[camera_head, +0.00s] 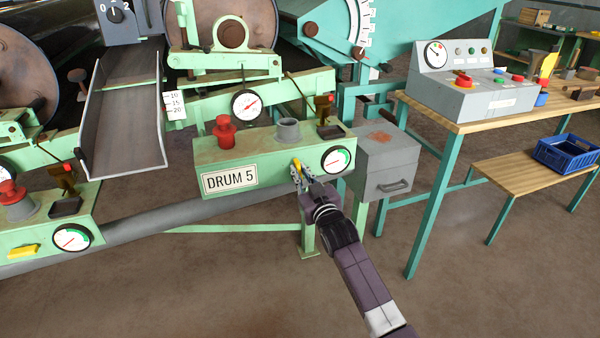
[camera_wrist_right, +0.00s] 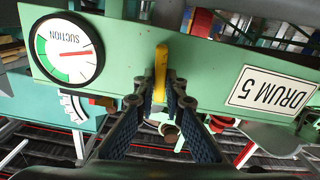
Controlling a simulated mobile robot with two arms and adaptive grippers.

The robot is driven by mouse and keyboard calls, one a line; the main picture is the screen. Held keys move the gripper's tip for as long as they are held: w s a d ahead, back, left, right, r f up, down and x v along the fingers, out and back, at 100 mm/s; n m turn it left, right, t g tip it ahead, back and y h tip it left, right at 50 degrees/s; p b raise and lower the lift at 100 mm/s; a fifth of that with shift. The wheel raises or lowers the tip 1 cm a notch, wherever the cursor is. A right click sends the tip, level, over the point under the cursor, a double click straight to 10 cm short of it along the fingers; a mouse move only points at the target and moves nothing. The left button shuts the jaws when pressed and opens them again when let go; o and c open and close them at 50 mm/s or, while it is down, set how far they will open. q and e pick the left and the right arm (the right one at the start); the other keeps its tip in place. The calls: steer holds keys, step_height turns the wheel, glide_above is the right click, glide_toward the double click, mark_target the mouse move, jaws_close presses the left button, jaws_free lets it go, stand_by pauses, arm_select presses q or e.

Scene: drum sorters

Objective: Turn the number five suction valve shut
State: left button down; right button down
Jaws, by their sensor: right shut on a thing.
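The number five suction valve's yellow handle (camera_head: 297,164) is on the front of the green box with the "DRUM 5" plate (camera_head: 230,179). It stands about upright on the panel. In the right wrist view, which is upside down, the handle (camera_wrist_right: 161,70) is between the fingertips. My right gripper (camera_head: 300,176) is shut on the handle, and the fingers hide its lower part. It also shows in the wrist view (camera_wrist_right: 160,98). The suction gauge (camera_head: 336,159) is right of the handle, with a red needle. My left gripper is not in view.
A grey drawer box (camera_head: 388,166) stands close on the right. A wooden table (camera_head: 470,121) holds a grey control console (camera_head: 452,82). Another green box with a yellow handle (camera_head: 24,251), lying level, is at the far left. A grey pipe (camera_head: 150,226) runs below.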

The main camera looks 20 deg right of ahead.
arm_select(q)
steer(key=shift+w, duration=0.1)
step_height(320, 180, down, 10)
steer(key=p, duration=0.2)
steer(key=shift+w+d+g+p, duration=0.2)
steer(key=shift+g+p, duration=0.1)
steer(key=shift+p, duration=0.1)
arm_select(e)
steer(key=shift+a+f+n, duration=0.1)
steer(key=shift+f+n, duration=0.05)
steer(key=shift+n, duration=2.5)
steer(key=shift+a+f+n, duration=0.15)
steer(key=shift+n, duration=2.55)
steer(key=shift+a+f+n, duration=0.1)
steer(key=shift+f+n, duration=0.05)
steer(key=shift+n, duration=2.5)
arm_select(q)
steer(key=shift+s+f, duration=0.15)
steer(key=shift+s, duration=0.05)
arm_select(e)
steer(key=c, duration=2)
jaws_free()
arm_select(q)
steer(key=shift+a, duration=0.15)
arm_select(e)
steer(key=shift+s, duration=0.15)
steer(key=s, duration=1.1)
steer(key=shift+s+d, duration=0.2)
steer(key=shift+s, duration=0.2)
